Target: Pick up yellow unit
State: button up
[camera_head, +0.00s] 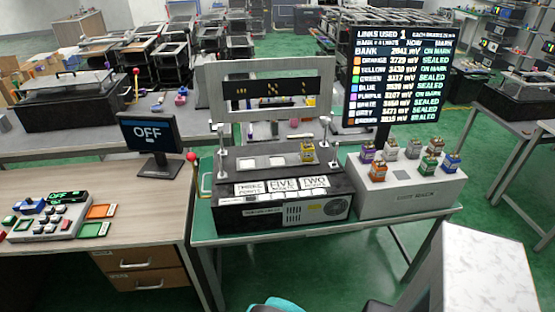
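A small unit with a yellow-looking top (307,152) stands upright in the right-hand position of the black fixture (235,190), above the "TWO POINTS" label. It looks like the yellow unit, but its colour is hard to tell from orange at this size. Two pale square positions to its left look empty. Several similar units stand on the white box to the right, among them a purple one (367,153), an orange-looking one (378,171), a green one (429,165) and a blue one (452,160). My gripper is not in view.
A grey frame (323,88) rises behind the fixture, and a red-knobbed lever (191,157) is at its left. A status screen (405,80) stands behind the white box (410,195). A monitor reading "OFF" (150,134) and a button panel (50,218) occupy the left desk.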

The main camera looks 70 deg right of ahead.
aim_at(307, 150)
jog(key=u, duration=0.25)
jog(key=i, duration=1.05)
jog(key=z, duration=4.7)
jog(key=i, duration=0.1)
jog(key=u, duration=3.15)
